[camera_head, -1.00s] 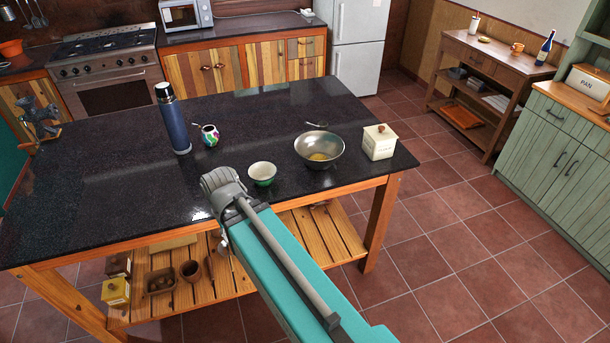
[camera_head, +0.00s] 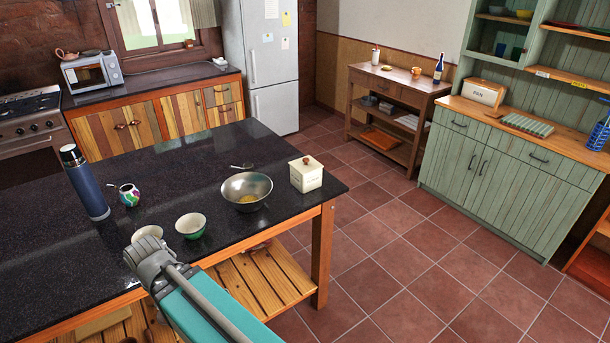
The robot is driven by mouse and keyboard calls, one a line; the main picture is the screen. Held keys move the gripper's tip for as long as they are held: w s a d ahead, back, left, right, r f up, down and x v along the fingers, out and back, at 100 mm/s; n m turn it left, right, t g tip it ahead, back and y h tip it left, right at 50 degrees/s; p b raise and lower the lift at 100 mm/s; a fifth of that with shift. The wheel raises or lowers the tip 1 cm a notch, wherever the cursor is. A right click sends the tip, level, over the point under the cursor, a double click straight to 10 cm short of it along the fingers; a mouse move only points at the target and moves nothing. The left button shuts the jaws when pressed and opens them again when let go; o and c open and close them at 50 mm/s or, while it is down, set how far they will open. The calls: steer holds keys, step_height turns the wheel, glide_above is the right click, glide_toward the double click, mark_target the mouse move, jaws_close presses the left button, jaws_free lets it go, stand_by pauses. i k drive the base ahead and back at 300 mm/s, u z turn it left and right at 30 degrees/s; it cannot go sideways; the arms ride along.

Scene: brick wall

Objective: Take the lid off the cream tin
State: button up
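The cream tin (camera_head: 306,178) stands upright on the dark stone top of the island table (camera_head: 225,155), near its right corner. Its lid (camera_head: 307,164) with a small brown knob is on it. My arm comes in from the bottom, a teal link ending in a grey joint to the left of the tin and well apart from it. My gripper's fingers do not show, so I cannot see their state.
A metal bowl (camera_head: 247,190) stands just left of the tin. A green-white bowl (camera_head: 191,225), a pale bowl (camera_head: 147,233), a small painted cup (camera_head: 129,194) and a blue flask (camera_head: 84,183) stand farther left. Open tiled floor (camera_head: 400,240) lies right of the table.

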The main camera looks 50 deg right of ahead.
mark_target(304, 165)
steer(key=z, duration=1.4)
steer(key=k, duration=0.55)
steer(key=z, duration=0.15)
steer(key=i, duration=0.5)
